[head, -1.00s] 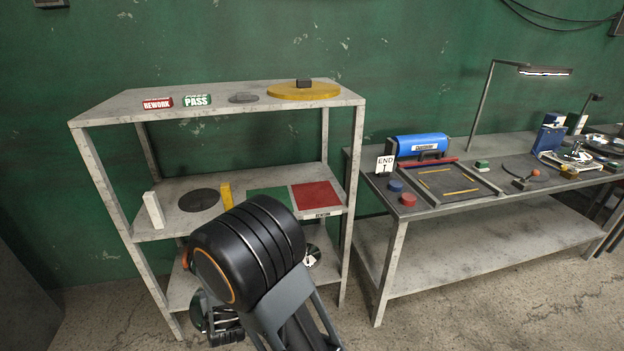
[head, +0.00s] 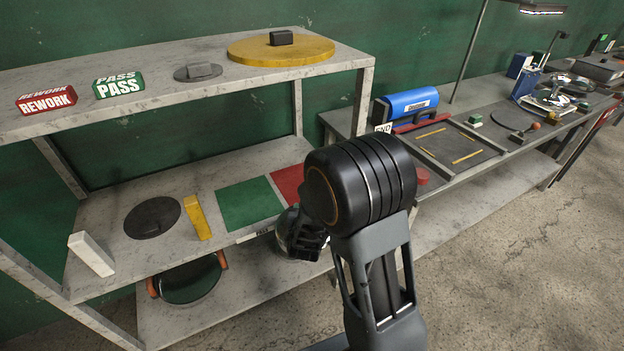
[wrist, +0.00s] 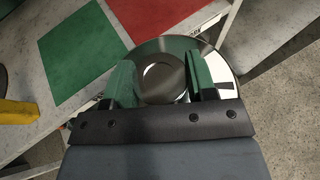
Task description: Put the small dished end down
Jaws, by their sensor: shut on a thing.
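The small dished end (wrist: 162,78) is a shiny round metal disc in the wrist view. My gripper (wrist: 158,88) is shut on it, with a green finger on each side of its raised middle. In the head view the dished end (head: 292,236) shows partly beside the black gripper body, in front of the middle shelf's edge. The rest of it is hidden behind my arm. A green square (head: 249,202) and a red square (head: 289,182) lie on the middle shelf, just beyond the dished end in the wrist view.
The middle shelf also holds a dark round disc (head: 152,217), a yellow block (head: 199,217) and a white block (head: 91,254). A larger dish with orange handles (head: 188,282) is on the lower shelf. The top shelf (head: 150,96) hangs above. A workbench stands at right.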

